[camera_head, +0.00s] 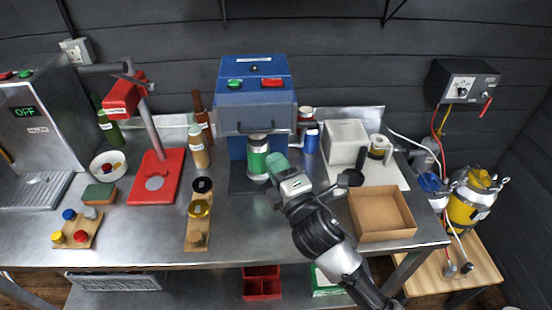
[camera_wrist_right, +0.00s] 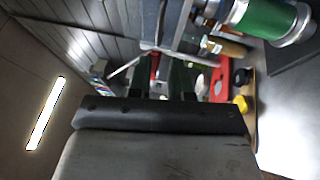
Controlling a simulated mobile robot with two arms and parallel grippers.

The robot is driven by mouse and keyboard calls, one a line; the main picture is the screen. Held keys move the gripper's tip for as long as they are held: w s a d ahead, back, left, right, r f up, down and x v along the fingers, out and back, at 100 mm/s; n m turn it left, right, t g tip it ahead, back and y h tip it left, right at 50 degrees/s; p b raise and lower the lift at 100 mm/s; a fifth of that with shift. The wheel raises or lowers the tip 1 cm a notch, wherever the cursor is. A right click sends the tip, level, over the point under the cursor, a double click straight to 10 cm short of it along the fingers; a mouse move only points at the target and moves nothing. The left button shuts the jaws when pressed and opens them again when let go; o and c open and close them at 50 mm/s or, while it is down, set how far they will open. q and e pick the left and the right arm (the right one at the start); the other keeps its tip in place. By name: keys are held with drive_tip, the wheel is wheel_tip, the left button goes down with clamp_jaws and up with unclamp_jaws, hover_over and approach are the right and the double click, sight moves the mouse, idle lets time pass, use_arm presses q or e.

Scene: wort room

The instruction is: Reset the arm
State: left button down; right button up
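My right arm reaches in from the bottom right of the head view. Its gripper (camera_head: 278,165) is just right of a green and silver can (camera_head: 257,158), which stands at the front of the blue machine (camera_head: 254,100). In the right wrist view the two dark fingers (camera_wrist_right: 166,80) stand apart with nothing seen held between them. The can also shows at the top right of that view (camera_wrist_right: 268,20), off to the side of the fingers. My left gripper is in neither view.
An open cardboard box (camera_head: 381,213) lies right of my right arm on the steel table. A wooden strip with round lids (camera_head: 198,222) is left of it. A red stand (camera_head: 157,178), a bowl (camera_head: 108,166) and a sponge (camera_head: 100,195) are farther left.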

drive_tip(key=s+d+f+m+g+h, duration=0.65)
drive_tip(key=s+d+f+m, duration=0.25)
drive_tip(key=d+f+m, duration=0.3)
drive_tip(key=s+d+f+m+g, duration=0.2)
drive_tip(key=s+m+g, duration=0.1)
drive_tip(key=s, duration=0.3)
drive_tip(key=s+d+f+m+g+h, duration=0.1)
drive_tip(key=s+m+g, duration=0.2)
drive_tip(key=s, duration=0.4)
drive_tip(key=s+d+f+m+g, duration=0.2)
drive_tip(key=s+m+g, duration=0.15)
drive_tip(key=s, duration=0.25)
drive_tip(key=s+f+b+x, duration=0.1)
drive_tip(key=s+b+x, duration=0.15)
drive_tip(key=x, duration=1.15)
drive_tip(key=s+d+b+x, duration=0.1)
drive_tip(key=s+x, duration=0.2)
drive_tip(key=x, duration=1.1)
drive_tip(key=s+d+f+g+b, duration=0.1)
drive_tip(key=s+d+f+b, duration=0.1)
drive_tip(key=s+f, duration=1.4)
wheel_tip(320, 180, down, 4)
drive_tip(key=shift+s+d+r, duration=0.25)
drive_tip(key=shift+s+d, duration=0.05)
